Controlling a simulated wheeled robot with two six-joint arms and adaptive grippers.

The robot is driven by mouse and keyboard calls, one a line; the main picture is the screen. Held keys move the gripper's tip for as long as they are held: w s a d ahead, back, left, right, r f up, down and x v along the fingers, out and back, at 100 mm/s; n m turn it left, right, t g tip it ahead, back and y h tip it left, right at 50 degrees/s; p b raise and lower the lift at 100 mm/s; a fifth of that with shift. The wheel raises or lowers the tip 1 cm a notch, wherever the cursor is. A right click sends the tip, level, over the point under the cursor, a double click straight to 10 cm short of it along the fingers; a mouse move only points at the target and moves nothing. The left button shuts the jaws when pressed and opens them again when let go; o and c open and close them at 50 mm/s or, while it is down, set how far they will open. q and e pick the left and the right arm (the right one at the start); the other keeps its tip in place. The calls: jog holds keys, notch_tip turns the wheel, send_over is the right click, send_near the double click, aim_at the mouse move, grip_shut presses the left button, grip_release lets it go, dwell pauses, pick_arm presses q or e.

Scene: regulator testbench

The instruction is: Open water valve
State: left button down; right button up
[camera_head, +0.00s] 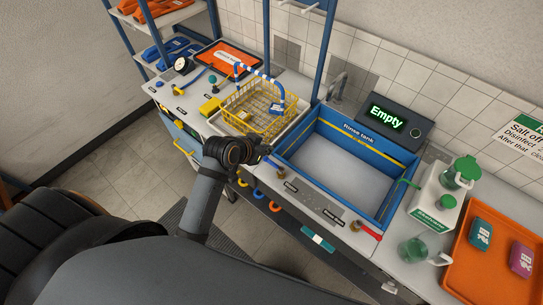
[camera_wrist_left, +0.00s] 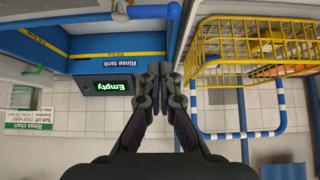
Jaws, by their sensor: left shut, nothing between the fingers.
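My left gripper (camera_head: 252,150) is shut and empty at the counter's front edge, between the yellow basket and the rinse tank. Its closed fingertips (camera_wrist_left: 158,70) show in the left wrist view, whose picture is upside down. A small blue-handled valve (camera_head: 274,162) sits just right of the gripper, partly hidden by it. In the left wrist view a blue bar (camera_wrist_left: 174,28) runs close beside the fingertips; whether they touch cannot be told. The blue rinse tank (camera_head: 301,134) has a display (camera_head: 393,118) reading "Empty". A red-handled valve (camera_head: 368,231) stands at its front right. My right gripper is out of view.
The yellow wire basket (camera_head: 236,102) with a blue-and-white handle stands left of the tank. A green lever (camera_head: 405,182), a white container (camera_head: 432,201), a jug (camera_head: 414,250) and an orange tray (camera_head: 494,269) are at right.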

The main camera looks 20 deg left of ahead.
aim_at(273, 164)
pick_arm(q)
jog(key=p+x, duration=0.1)
jog(key=x, duration=0.7)
jog(key=shift+w+d+f, duration=0.1)
jog(key=shift+w+f, duration=0.1)
jog(key=shift+w, duration=0.1)
jog(key=s, duration=0.1)
jog(key=s+p, duration=0.1)
jog(key=s+a+f+p, duration=0.1)
jog(key=shift+s+a, duration=0.2)
jog(key=shift+s, duration=0.2)
jog(key=shift+w+f, duration=0.1)
jog(key=shift+w, duration=0.2)
